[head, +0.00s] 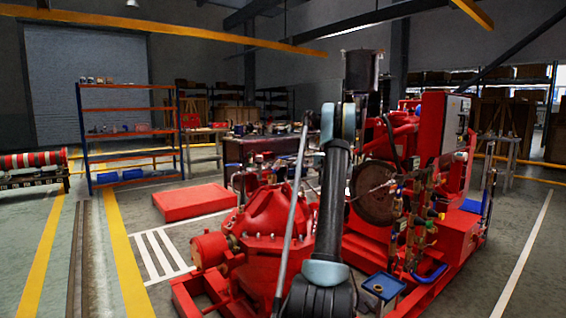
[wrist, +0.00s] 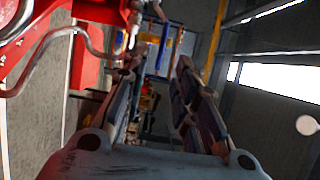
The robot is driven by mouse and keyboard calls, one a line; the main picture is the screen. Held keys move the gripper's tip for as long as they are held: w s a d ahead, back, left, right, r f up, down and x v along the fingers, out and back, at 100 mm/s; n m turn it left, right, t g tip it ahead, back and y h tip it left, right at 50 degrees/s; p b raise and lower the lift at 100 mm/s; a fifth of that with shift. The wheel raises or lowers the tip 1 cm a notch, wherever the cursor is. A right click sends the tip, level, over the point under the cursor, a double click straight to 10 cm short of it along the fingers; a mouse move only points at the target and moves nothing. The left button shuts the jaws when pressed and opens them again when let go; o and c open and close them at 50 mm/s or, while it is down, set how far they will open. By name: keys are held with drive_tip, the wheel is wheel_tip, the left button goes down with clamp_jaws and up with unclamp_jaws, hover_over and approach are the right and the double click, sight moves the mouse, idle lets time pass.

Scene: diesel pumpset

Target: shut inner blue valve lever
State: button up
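The red pumpset (head: 275,215) fills the middle and right of the head view. Its valve and pipe cluster (head: 415,215) carries several small blue parts. One is a curved blue handle (head: 430,273) low on the right; another is a small blue part (head: 402,225) higher up. I cannot tell which is the inner blue valve lever. In the wrist view my gripper (wrist: 157,75) has its two dark fingers apart, with nothing seen between them but background. Red pumpset parts and a pipe (wrist: 60,50) show at upper left there, beside the gripper. My gripper is not clear in the head view.
A blue and orange rack (head: 130,130) stands at the back left. A flat red block (head: 194,202) lies on the floor in front of it. A small blue-topped stand (head: 383,287) is by the pumpset.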

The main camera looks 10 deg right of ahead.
drive_tip(key=x, duration=0.9)
drive_tip(key=shift+w+a, duration=0.25)
drive_tip(key=shift+a, duration=0.05)
clamp_jaws()
